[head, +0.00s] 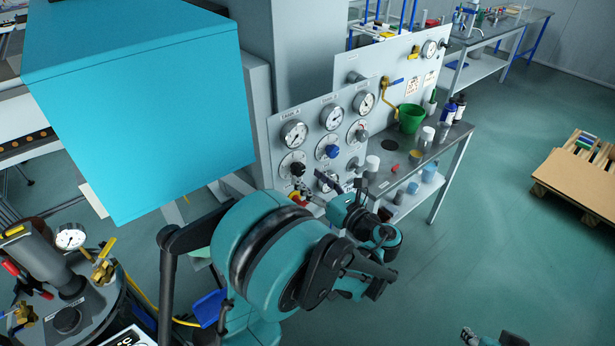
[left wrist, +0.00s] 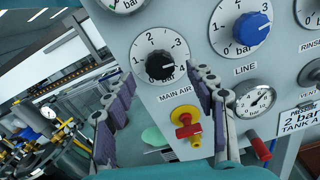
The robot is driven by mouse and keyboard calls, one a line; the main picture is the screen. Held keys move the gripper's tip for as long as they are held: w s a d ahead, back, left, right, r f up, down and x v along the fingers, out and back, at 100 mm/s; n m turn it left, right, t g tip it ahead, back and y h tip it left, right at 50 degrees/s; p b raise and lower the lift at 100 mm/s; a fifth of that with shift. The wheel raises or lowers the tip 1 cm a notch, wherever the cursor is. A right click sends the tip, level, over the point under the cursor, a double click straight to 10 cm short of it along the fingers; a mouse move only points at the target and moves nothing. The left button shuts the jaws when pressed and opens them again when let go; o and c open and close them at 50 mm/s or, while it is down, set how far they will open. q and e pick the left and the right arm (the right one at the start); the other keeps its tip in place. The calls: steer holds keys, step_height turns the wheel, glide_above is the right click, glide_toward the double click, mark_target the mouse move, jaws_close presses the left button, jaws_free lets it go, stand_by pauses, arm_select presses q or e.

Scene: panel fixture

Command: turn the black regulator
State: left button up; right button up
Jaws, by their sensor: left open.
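The black regulator is a round black knob with a white pointer on a numbered dial, labelled MAIN AIR. In the left wrist view the black regulator (left wrist: 160,66) is at upper middle; in the head view the black regulator (head: 297,169) is on the panel's lower left. My left gripper (left wrist: 162,80) is open, its two purple-grey padded fingers just below and on either side of the knob. I cannot tell whether they touch it. In the head view my left gripper (head: 308,194) is small and partly hidden by my wrist.
A blue regulator (left wrist: 250,28) labelled LINE is right of the black one. A red and yellow valve (left wrist: 188,130) sits below, close to the right finger. A small gauge (left wrist: 255,100) is at right. A large blue box (head: 140,100) stands left of the panel in the head view.

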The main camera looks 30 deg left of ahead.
mark_target(297, 169)
arm_select(q)
steer(key=shift+x, duration=1.35)
steer(key=c, duration=1.2)
steer(key=shift+o, duration=0.2)
